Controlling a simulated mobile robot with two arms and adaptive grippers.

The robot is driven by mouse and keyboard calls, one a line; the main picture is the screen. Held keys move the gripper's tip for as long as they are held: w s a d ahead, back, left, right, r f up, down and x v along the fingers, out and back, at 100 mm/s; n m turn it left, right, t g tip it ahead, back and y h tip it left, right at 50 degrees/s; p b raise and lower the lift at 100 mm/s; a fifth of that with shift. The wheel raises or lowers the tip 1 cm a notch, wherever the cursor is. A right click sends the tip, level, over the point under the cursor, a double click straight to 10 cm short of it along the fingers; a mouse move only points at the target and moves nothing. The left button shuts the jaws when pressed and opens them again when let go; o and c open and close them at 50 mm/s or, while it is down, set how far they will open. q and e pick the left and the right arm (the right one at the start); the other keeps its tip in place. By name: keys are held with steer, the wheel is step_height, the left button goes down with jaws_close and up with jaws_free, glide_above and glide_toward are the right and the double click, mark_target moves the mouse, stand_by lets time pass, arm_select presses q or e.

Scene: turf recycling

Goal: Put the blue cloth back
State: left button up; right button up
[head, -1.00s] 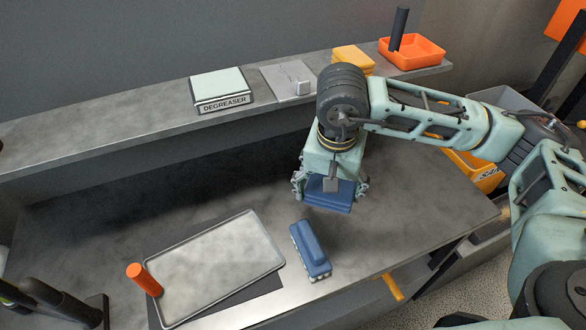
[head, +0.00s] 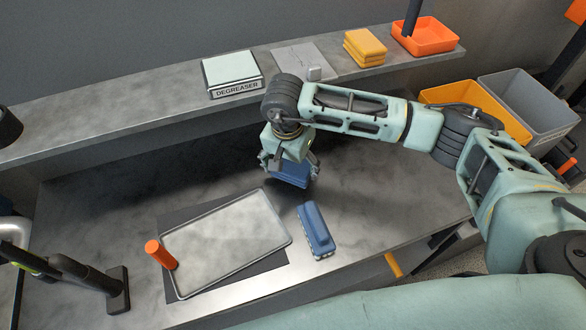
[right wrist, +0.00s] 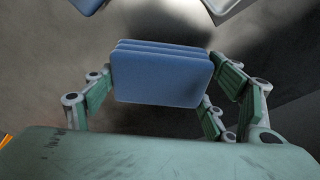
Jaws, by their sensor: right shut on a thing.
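The blue cloth (head: 290,176) is a folded stack of several layers. My right gripper (head: 289,166) is shut on it above the middle of the counter, behind the blue brush. In the right wrist view the cloth (right wrist: 160,76) sits between the two fingers, its layered edge facing away. I cannot tell whether its underside touches the counter. My left gripper is not in view.
On the counter (head: 390,195) are a metal tray (head: 225,245), an orange cylinder (head: 161,254) and a blue brush (head: 315,230). The raised shelf holds a degreaser box (head: 232,74), a grey plate (head: 300,60), yellow cloths (head: 365,47) and an orange tray (head: 425,37). Bins (head: 530,105) stand right.

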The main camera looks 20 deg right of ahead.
mark_target(293, 173)
step_height(293, 173, down, 3)
steer(key=shift+f+p, duration=0.15)
steer(key=shift+p, duration=0.5)
steer(key=shift+f+b, duration=0.25)
steer(key=shift+b, duration=0.05)
steer(key=o, duration=1.2)
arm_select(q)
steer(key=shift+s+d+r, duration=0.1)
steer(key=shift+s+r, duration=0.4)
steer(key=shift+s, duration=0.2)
arm_select(e)
steer(key=shift+r, duration=0.1)
